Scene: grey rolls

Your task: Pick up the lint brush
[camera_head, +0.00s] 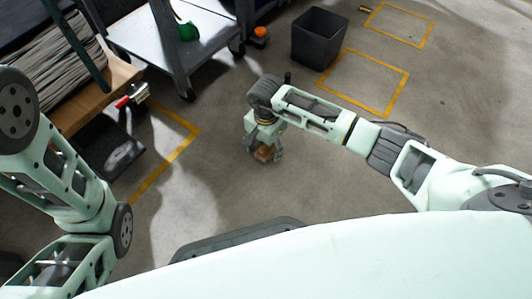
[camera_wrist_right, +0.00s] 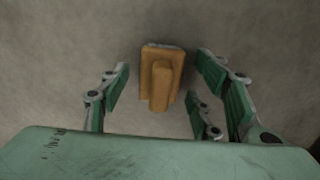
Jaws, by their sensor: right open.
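The lint brush (camera_wrist_right: 162,82) is a small orange-brown wooden block with a raised grip and a thin grey edge at its far end. It lies on the grey floor. In the head view the brush (camera_head: 265,153) is partly hidden by my right gripper (camera_head: 264,157). In the right wrist view my right gripper (camera_wrist_right: 160,95) is open, with green-padded fingers on both sides of the brush. Gaps show between the fingers and the brush. My left arm comes in at the left of the head view, but its gripper is out of view.
A black bin (camera_head: 319,40) stands beyond my right arm, near yellow floor squares (camera_head: 380,84). A grey cart (camera_head: 175,45) with a green item (camera_head: 188,31) is at the upper left. An orange object (camera_head: 260,31) lies beside it. The floor around the brush is clear.

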